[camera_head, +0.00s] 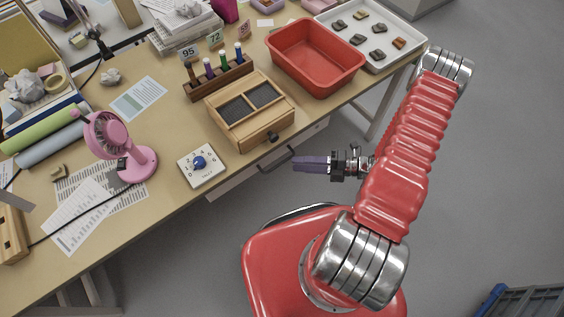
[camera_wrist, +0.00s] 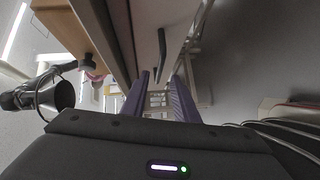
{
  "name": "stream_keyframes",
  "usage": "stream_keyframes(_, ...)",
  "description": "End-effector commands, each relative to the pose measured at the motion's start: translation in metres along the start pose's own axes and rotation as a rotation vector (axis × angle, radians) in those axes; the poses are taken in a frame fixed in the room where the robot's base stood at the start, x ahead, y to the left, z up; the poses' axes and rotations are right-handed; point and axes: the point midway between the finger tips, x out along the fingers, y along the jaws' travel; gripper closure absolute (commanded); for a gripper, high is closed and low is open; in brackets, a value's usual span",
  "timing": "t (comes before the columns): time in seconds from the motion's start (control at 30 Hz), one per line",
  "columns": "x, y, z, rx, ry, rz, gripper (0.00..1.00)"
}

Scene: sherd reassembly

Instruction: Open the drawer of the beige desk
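The beige desk (camera_head: 153,207) runs diagonally across the head view. Its pale drawer front (camera_head: 240,178) sits under the desk edge and looks shut. A dark bar handle (camera_head: 275,163) is on the drawer front; it also shows in the wrist view (camera_wrist: 161,52). My gripper (camera_head: 294,163) has purple fingers and points at the desk, close to the handle's right end in the head view. In the wrist view the two fingers (camera_wrist: 160,75) are apart with nothing between them. The handle appears just beyond their tips; I cannot tell whether they touch it.
On the desktop, near the drawer, are a wooden box (camera_head: 262,128) with a small dark knob, a white dial box (camera_head: 190,172) and a red tub (camera_head: 303,78). A pink fan (camera_head: 133,160) stands farther left.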

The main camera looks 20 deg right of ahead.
Motion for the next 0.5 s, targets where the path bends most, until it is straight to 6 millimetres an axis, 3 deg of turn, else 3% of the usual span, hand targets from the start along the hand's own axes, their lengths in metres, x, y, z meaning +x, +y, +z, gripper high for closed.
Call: stream_keyframes(0.5,0.062,0.0,-0.001,0.0,0.003,0.001,0.73)
